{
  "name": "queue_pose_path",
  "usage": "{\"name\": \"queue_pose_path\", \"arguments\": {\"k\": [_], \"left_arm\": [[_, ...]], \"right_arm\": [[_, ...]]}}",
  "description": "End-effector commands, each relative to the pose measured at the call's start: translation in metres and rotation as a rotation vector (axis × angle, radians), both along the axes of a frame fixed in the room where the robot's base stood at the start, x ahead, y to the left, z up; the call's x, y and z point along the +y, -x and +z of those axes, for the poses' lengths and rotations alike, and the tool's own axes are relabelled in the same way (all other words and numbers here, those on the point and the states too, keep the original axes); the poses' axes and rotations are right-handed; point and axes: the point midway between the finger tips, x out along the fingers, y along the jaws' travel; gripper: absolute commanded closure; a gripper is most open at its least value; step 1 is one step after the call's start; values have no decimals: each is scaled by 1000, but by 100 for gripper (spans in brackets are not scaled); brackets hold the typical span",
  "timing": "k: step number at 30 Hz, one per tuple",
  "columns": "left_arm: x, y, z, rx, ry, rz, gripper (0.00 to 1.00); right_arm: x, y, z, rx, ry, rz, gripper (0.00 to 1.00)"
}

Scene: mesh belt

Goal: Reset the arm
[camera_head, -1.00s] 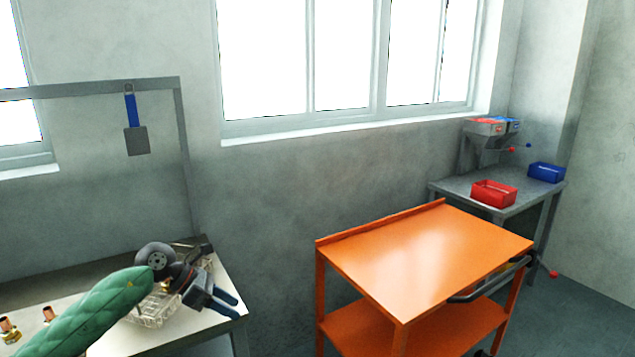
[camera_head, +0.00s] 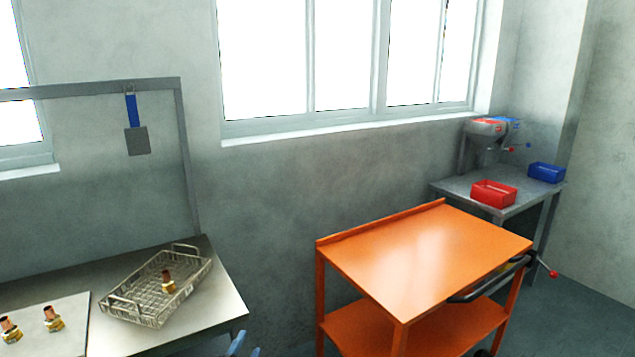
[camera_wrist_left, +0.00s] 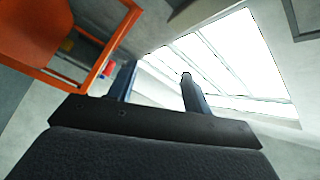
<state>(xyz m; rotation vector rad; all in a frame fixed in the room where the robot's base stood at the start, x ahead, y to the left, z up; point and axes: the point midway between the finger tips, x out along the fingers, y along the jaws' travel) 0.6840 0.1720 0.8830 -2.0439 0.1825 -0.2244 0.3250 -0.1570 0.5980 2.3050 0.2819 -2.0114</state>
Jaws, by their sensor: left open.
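My left gripper (camera_head: 243,345) shows only as blue fingertips at the bottom edge of the head view, in front of the workbench's right end. In the left wrist view its two blue fingers (camera_wrist_left: 157,80) stand apart with nothing between them, with the window and the orange cart behind. The rest of my left arm is out of the head view. My right gripper is in neither view.
A wire basket (camera_head: 135,305) holding a copper-and-brass fitting (camera_head: 168,281) sits on the workbench (camera_head: 215,300). More fittings (camera_head: 53,318) stand on a pale board at left. An orange cart (camera_head: 425,255) stands right; red (camera_head: 493,194) and blue (camera_head: 546,172) bins sit on a back table.

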Motion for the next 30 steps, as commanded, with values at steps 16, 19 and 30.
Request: {"name": "queue_pose_path", "arguments": {"k": [16,19,30], "left_arm": [[15,220,-241,1075,556,554,50],[6,271,-263,1250,612,625,50],[-15,362,-286,1556,688,738,50]], "right_arm": [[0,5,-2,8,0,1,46],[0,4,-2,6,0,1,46],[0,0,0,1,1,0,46]]}}
